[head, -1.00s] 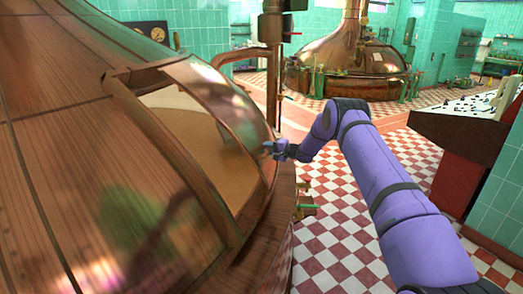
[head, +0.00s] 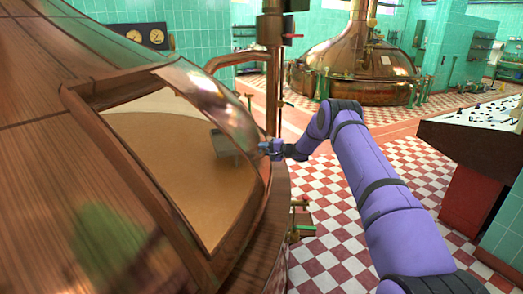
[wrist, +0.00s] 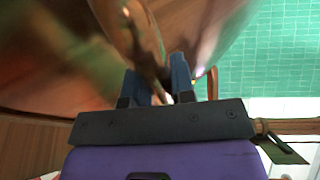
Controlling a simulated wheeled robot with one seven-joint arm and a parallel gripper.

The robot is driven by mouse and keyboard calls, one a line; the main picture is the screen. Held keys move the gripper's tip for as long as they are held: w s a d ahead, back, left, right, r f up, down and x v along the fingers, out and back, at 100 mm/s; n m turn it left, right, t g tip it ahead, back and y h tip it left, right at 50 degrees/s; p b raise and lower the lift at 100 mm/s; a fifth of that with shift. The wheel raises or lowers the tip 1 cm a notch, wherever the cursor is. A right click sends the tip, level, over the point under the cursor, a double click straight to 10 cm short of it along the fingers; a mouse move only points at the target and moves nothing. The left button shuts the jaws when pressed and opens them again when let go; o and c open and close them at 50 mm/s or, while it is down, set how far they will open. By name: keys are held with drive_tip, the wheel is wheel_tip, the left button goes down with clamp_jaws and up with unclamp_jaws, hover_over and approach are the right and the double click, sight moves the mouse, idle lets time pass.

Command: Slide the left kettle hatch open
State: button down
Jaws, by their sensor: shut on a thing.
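The left kettle (head: 40,140) is a large copper dome filling the left of the head view. Its hatch (head: 212,95) is a curved, glossy pane at the far right side of a framed opening. The opening is largely uncovered and shows a tan surface (head: 180,165) inside. My gripper (head: 266,148) is at the hatch's lower right edge. In the wrist view my gripper (wrist: 155,82) is shut on a thin copper-coloured piece between its fingers, apparently the hatch handle (wrist: 150,45). The exact grip is blurred and partly hidden by the fingers.
A copper pipe and post (head: 272,70) stand just behind the hatch. A second copper kettle (head: 360,65) is farther back. A control desk (head: 475,135) stands at the right.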

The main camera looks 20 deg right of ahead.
drive_tip(key=shift+d, duration=0.4)
drive_tip(key=c, duration=1)
unclamp_jaws()
drive_tip(key=shift+s+d+r, duration=0.1)
drive_tip(key=shift+o, duration=0.2)
drive_tip(key=f+v, duration=0.1)
drive_tip(key=v, duration=0.9)
drive_tip(key=shift+s+r, duration=0.25)
drive_tip(key=shift+r, duration=0.25)
drive_tip(key=shift+d, duration=0.15)
